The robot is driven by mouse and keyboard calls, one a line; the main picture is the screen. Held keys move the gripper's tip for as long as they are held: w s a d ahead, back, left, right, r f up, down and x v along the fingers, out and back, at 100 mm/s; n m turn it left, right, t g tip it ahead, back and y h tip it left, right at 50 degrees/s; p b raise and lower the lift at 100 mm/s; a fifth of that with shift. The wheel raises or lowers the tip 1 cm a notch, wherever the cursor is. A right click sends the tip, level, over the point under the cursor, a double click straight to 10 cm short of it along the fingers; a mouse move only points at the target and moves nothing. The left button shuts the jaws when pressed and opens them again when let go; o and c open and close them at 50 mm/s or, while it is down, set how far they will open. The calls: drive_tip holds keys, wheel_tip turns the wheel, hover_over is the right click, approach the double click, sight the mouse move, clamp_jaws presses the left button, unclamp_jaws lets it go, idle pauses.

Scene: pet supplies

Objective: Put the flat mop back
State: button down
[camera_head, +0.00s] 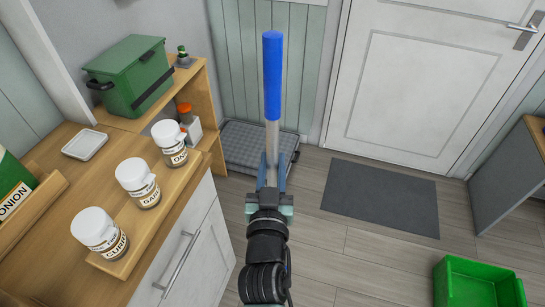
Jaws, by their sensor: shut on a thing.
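The flat mop (272,78) stands out in the middle of the view, with a blue grip at the top and a grey pole below it. My gripper (271,168) is shut on the grey pole, below the blue grip. The pole looks roughly upright in the picture. The lower pole and the mop head are hidden behind my gripper and arm, or out of view.
A wooden counter (110,165) with jars and a green box (128,75) stands left. A dark mat (381,196) lies before the white door (425,75). A green crate (478,285) is at lower right.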

drive_tip(key=shift+f+b, duration=1)
drive_tip(key=shift+f, duration=0.75)
drive_tip(key=c, duration=1.1)
unclamp_jaws()
drive_tip(key=shift+f, duration=0.35)
drive_tip(key=o, duration=0.4)
drive_tip(key=shift+o, duration=0.2)
drive_tip(key=shift+r, duration=0.2)
drive_tip(key=b, duration=0.2)
approach(272, 181)
drive_tip(key=shift+s+f, duration=0.1)
drive_tip(key=shift+s, duration=0.3)
